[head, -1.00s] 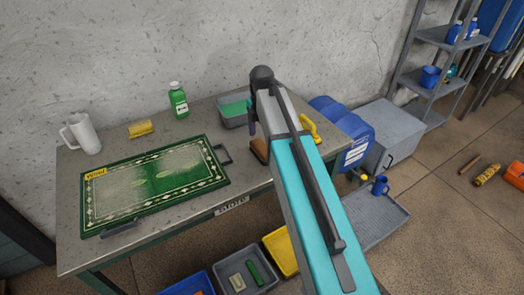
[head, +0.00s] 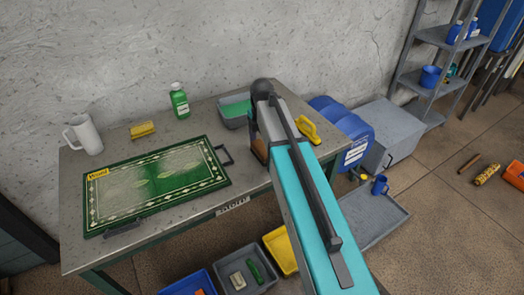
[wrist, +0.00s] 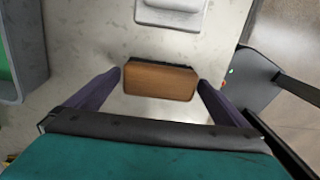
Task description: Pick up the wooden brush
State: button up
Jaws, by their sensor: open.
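The wooden brush (wrist: 160,81) lies on the table, seen from above in the wrist view as a brown block with a dark bristle edge. In the head view only a brown part of it (head: 261,151) shows beside my arm. My gripper (wrist: 159,77) is open, with one purple finger on each side of the brush's ends. The fingertips look close to the ends; I cannot tell whether they touch. In the head view my arm hides the fingers.
A grey tray with green contents (head: 235,112) stands left of the brush. A yellow-handled tool (head: 308,130) lies to the right. A pale grey object (wrist: 172,12) lies beyond the brush.

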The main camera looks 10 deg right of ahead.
jog(key=shift+f, duration=0.7)
jog(key=c, duration=1)
jog(key=shift+r, duration=0.1)
jog(key=shift+r+b, duration=0.65)
jog(key=shift+r, duration=0.9)
jog(key=s+d+r+b, duration=0.1)
jog(key=s+d+b, duration=0.2)
jog(key=s+d, duration=0.4)
jog(key=s, duration=0.7)
jog(key=shift+s+r+b, duration=0.2)
jog(key=shift+r+b, duration=0.1)
jog(key=shift+r, duration=0.05)
